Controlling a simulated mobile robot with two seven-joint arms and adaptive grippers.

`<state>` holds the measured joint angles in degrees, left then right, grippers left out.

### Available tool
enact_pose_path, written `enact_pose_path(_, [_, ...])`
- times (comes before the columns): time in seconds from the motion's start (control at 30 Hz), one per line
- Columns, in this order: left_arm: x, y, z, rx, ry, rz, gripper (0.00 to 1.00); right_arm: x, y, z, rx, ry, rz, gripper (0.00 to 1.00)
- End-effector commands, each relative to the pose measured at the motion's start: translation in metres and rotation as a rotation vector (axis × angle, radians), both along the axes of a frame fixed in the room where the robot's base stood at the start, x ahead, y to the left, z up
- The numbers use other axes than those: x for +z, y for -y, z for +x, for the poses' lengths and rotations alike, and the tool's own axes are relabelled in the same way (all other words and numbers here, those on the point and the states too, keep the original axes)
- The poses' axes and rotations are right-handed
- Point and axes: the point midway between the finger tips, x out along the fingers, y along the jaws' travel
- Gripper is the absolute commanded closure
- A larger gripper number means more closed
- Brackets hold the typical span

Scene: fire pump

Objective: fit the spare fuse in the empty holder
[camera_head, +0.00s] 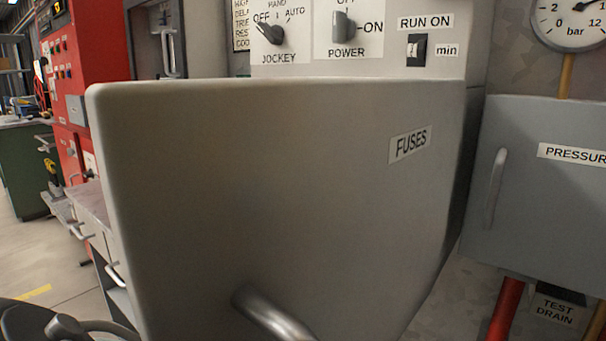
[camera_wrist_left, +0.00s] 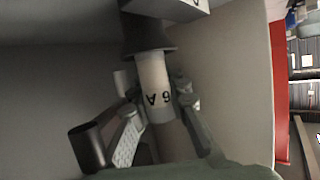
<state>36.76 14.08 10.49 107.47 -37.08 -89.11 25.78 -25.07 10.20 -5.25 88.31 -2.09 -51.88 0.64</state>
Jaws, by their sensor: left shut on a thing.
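A pale cylindrical fuse (camera_wrist_left: 156,88) marked "6 A" shows in the left wrist view. My left gripper (camera_wrist_left: 160,114) is shut on it, one finger on each side near its lower end. The fuse's upper end meets a dark, flared round part (camera_wrist_left: 147,38) under a light grey block (camera_wrist_left: 170,8). I cannot tell whether this part is the empty holder, or how deep the fuse sits in it. In the head view, the open door marked FUSES (camera_head: 250,190) hides the fuse, the holder and my left gripper. My right gripper is not in view.
The door, with a metal handle (camera_head: 272,314), fills the middle of the head view. Above it is a panel with the JOCKEY switch (camera_head: 268,33) and POWER switch (camera_head: 343,27). A grey box marked PRESSURE (camera_head: 540,200) stands on the right. Open floor shows at far left.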

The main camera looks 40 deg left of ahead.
Motion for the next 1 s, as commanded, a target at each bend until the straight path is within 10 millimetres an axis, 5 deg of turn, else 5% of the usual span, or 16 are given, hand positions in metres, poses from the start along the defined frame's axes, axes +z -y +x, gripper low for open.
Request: enact_pose_path(1.0, [-0.026,0.004,0.002,-0.01,-0.024,-0.011,1.0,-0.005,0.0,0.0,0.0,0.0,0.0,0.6])
